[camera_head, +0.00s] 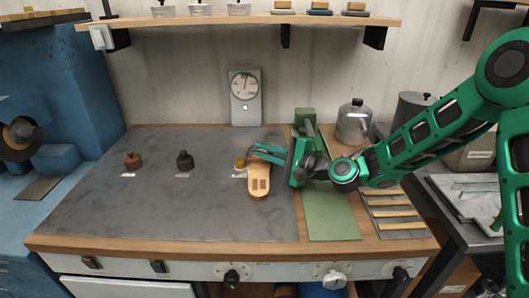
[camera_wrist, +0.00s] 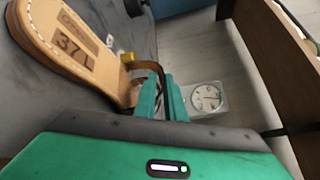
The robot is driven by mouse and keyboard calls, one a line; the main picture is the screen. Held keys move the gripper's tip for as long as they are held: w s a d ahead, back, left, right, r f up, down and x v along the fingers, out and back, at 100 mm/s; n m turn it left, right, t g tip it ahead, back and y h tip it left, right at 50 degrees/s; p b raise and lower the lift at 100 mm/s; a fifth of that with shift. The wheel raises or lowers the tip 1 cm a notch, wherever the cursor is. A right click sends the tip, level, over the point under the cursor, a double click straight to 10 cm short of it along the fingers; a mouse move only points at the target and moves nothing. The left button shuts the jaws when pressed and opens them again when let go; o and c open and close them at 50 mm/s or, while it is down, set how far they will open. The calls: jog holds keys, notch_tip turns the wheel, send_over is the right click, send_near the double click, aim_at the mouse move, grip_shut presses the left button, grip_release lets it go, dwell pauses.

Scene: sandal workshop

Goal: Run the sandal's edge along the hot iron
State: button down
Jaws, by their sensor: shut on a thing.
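The tan sandal (camera_head: 259,184) is in my gripper (camera_head: 268,153), over the right part of the dark grey worktop. In the wrist view the sandal (camera_wrist: 72,45) shows "37L" on its footbed and pale stitching along its edge. The green fingers (camera_wrist: 161,95) are shut at its brown strap (camera_wrist: 153,68); the exact contact is partly hidden. Three small knob-like pieces stand in a row with labels: reddish brown (camera_head: 132,160), black (camera_head: 185,161) and yellow (camera_head: 240,164). The yellow one is close beside the sandal. I cannot tell which thing is the hot iron.
The grey worktop (camera_head: 110,212) is clear at its front and left. A green mat (camera_head: 333,218) lies right of it, with a metal pot (camera_head: 354,122) behind. A dial gauge (camera_head: 244,96) stands against the wall. A shelf (camera_head: 235,21) hangs above.

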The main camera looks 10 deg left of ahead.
jog(key=shift+w+a, duration=0.25)
jog(key=shift+w, duration=0.45)
jog(key=shift+w+a+r, duration=0.1)
jog(key=shift+w+a, duration=0.35)
jog(key=shift+w, duration=0.25)
jog(key=shift+w+a, duration=0.4)
jog(key=shift+w, duration=0.3)
dwell(2.0)
jog(key=shift+w+a, duration=0.15)
jog(key=shift+w, duration=0.65)
jog(key=shift+w+a, duration=0.3)
jog(key=shift+w, duration=0.5)
jog(key=shift+w+a, duration=0.25)
jog(key=shift+w, duration=0.5)
dwell(1.5)
